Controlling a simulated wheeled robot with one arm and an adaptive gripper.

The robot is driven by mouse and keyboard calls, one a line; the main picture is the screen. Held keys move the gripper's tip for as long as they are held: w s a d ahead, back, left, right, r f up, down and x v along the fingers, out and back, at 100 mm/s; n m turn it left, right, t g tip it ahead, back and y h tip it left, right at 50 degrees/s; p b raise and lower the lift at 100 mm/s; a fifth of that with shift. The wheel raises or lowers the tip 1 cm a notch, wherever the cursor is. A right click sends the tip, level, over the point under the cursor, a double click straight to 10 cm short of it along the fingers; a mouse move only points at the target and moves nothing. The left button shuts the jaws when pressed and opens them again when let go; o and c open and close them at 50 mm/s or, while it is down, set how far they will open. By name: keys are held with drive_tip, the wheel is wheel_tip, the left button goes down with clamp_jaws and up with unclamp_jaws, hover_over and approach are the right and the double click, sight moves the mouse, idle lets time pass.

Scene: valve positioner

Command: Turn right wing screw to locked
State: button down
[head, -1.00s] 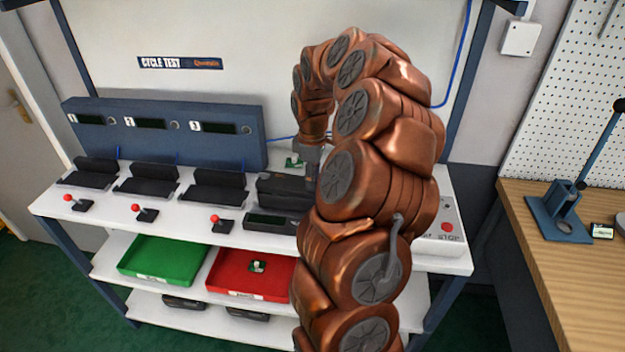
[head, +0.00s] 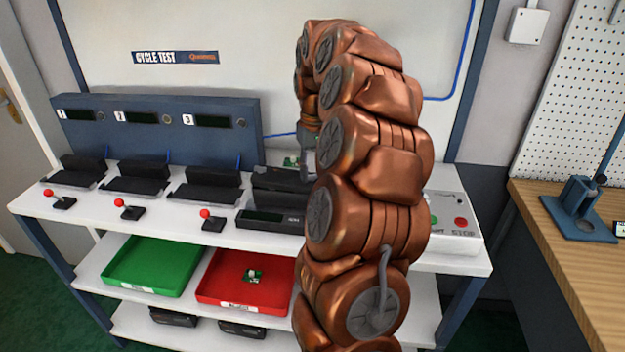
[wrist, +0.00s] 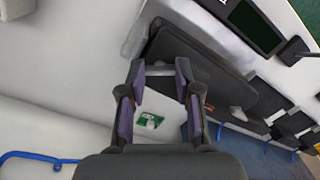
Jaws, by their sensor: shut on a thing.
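A black device (head: 279,183), apparently the valve positioner, sits on the bench behind a small display unit (head: 268,221), partly hidden by my arm. In the wrist view its dark body (wrist: 203,62) lies just beyond my fingertips. My gripper (wrist: 161,70) points down at its end, with the fingers some width apart around a part of the device. I cannot make out the right wing screw or its locked mark in either view. In the head view my gripper (head: 307,172) is at the device's far right end.
A green circuit board (wrist: 150,120) lies on the white top beside the device. A control box (head: 452,222) with a red button stands right of my arm. Black cradles and red-knobbed levers (head: 208,217) line the left. Green (head: 150,268) and red (head: 222,292) trays sit below.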

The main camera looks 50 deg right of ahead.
drive_tip(key=m+b, duration=0.2)
drive_tip(key=shift+f+m, duration=0.2)
drive_tip(key=shift+m, duration=0.2)
drive_tip(key=shift+r+m+b, duration=0.15)
drive_tip(key=shift+m+b, duration=0.8)
drive_tip(key=shift+m, duration=1.05)
drive_tip(key=c, duration=0.8)
unclamp_jaws()
drive_tip(key=shift+r, duration=0.1)
